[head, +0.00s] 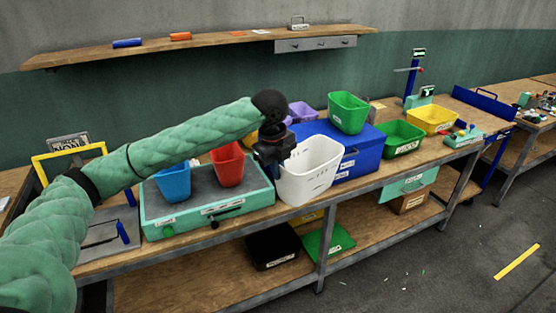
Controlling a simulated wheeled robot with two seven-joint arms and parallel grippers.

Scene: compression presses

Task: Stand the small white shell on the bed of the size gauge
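The white shell (311,172) is an open-topped bin with small dark slots, upright near the bench's front edge, in the middle of the head view. My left gripper (278,155) is at its left rim and seems shut on it; the fingertips are mostly hidden. I cannot tell whether the shell's base touches the bench. My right gripper is not in view.
A teal unit (160,222) with a grey top carries a blue bin (172,183) and a red bin (228,166). A blue case (361,154) bears a green bin (348,112). Another green bin (401,139) and a yellow bin (432,120) stand right.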

